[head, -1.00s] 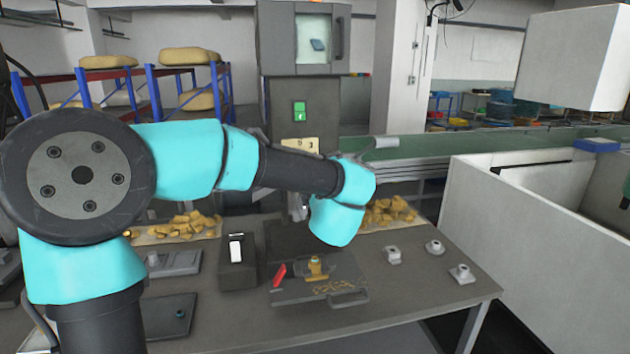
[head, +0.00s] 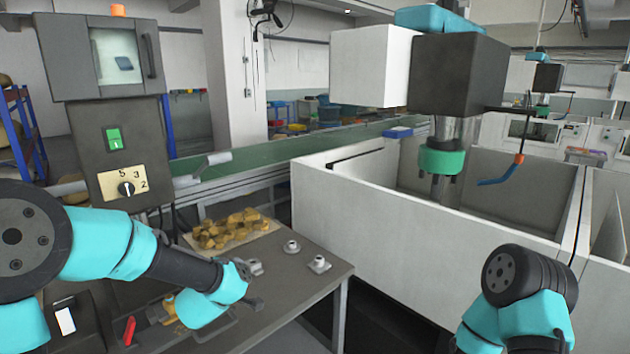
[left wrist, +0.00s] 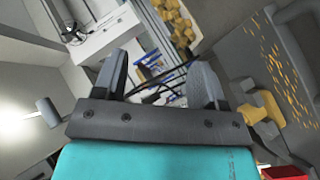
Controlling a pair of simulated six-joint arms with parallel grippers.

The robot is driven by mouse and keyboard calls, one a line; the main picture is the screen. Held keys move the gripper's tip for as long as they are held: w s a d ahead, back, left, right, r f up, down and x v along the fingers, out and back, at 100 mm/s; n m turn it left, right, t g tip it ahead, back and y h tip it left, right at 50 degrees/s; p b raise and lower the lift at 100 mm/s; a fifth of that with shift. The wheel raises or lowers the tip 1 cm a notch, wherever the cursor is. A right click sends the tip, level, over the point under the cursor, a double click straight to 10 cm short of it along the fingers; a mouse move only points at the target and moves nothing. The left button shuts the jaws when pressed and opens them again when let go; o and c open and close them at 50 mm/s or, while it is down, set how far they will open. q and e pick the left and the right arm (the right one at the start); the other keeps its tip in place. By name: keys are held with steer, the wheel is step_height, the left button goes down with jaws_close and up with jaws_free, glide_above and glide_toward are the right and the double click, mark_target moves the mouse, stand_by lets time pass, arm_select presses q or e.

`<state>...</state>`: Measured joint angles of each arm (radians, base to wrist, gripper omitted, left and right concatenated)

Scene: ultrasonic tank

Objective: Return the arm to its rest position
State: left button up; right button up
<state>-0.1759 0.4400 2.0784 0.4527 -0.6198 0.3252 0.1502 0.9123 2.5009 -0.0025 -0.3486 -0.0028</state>
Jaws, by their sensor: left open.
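My left arm reaches in from the left in the head view, low over the table (head: 325,268). Its cyan wrist is beside a yellow fitting (head: 168,308), and its fingers are mostly hidden there. In the left wrist view my left gripper (left wrist: 160,78) has its two dark fingers apart with nothing between them. The yellow fitting also shows in that view (left wrist: 262,107), to the right of the fingers and apart from them. My right arm shows at the lower right of the head view; its gripper is out of the picture.
A red object (head: 129,330) lies near the fitting. A mat of yellow pieces (head: 232,230) and small grey metal parts (head: 319,264) lie on the table. A white-walled enclosure (head: 400,240) stands to the right. A cabinet with a dial (head: 125,188) stands behind.

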arm_select(q)
steer(key=s+d+f+m+g+h, duration=0.2)
steer(key=d+f+m+g, duration=0.15)
steer(key=f, duration=0.35)
steer(key=s+d+f+m+g+h, duration=0.1)
steer(key=s+d+f+m+g, duration=0.2)
steer(key=f, duration=0.4)
steer(key=s+a+f+m+g, duration=0.1)
steer(key=s+a+f+g, duration=0.2)
steer(key=s+f, duration=0.8)
steer(key=s+a+f+m+g, duration=0.1)
steer(key=s+a+f+g, duration=0.2)
steer(key=s+f, duration=0.8)
steer(key=s+a, duration=0.1)
steer(key=s, duration=0.2)
steer(key=shift+a, duration=0.1)
steer(key=shift+c, duration=0.5)
